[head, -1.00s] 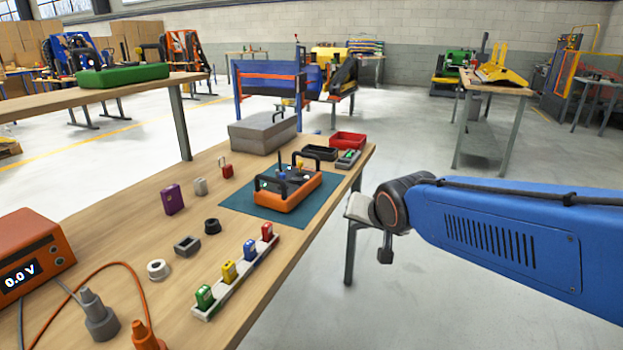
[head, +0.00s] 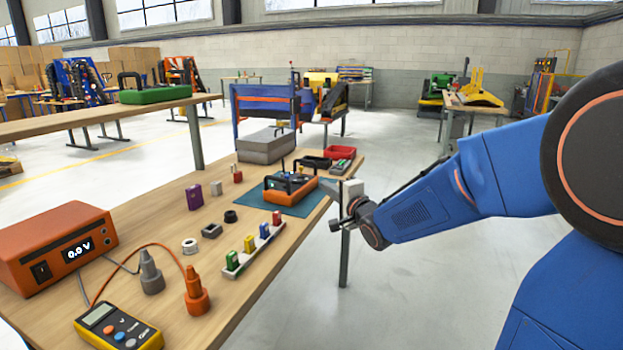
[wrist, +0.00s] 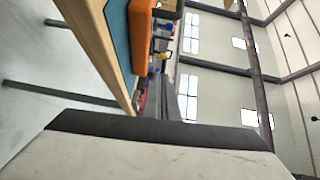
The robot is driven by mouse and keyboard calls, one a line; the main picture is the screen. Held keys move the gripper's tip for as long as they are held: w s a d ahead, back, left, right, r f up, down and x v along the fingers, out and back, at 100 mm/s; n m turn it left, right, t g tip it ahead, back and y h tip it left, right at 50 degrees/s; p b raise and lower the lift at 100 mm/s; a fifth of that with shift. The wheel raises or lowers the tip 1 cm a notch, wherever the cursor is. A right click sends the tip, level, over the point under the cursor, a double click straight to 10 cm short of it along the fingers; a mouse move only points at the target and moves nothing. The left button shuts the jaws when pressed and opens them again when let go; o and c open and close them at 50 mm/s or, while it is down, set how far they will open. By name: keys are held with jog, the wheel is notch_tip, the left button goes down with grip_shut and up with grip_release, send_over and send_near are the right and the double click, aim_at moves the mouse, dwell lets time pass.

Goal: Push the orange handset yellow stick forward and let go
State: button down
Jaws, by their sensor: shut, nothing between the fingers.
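The orange handset (head: 281,195) lies on a teal mat (head: 300,207) at the far part of the wooden bench, with black handles above its body. Its sticks are tiny in the head view, and I cannot read their tilt. The wrist view shows part of the orange handset (wrist: 140,35) sideways at the top, with a small yellow knob (wrist: 164,56) near it. My gripper (head: 328,188) is shut and empty, beside the bench's right edge and right of the handset. Contact with the stick is not visible.
A grey box (head: 264,150), a dark tray, a red tray (head: 340,153) and a small grey case stand behind the handset. A rack of coloured blocks (head: 252,252) lies nearer. An orange meter box (head: 55,250) stands at left. Floor right of the bench is clear.

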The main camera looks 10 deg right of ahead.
aim_at(302, 169)
jog(key=shift+s+a, duration=0.1)
jog(key=shift+a, duration=0.05)
dwell(0.3)
jog(key=x, duration=1.4)
jog(key=shift+r, duration=0.25)
jog(key=shift+a, duration=0.1)
